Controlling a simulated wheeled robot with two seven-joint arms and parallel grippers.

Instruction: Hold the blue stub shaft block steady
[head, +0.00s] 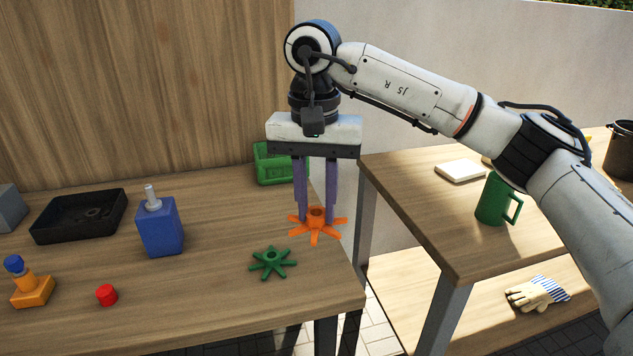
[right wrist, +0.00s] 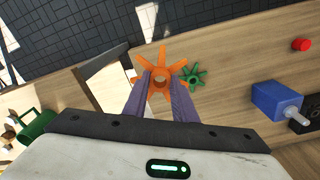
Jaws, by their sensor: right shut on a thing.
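The blue stub shaft block (head: 160,230) stands upright on the left part of the wooden table, its grey shaft pointing up. It also shows at the right of the right wrist view (right wrist: 275,104). No gripper touches it. My right gripper (head: 316,216) points down at the table's right end, well to the right of the block. It is shut on the hub of an orange star-shaped wheel (head: 327,231), which also shows between the fingertips in the right wrist view (right wrist: 161,66). I cannot tell whether the wheel touches the table. My left gripper is out of view.
A green star-shaped wheel (head: 272,263) lies between the block and my right gripper. A red cap (head: 106,295), an orange piece with a blue top (head: 33,288) and a black tray (head: 48,232) lie left. A green crate (head: 268,166) stands behind. A second table (head: 400,185) holds a green mug (head: 494,200).

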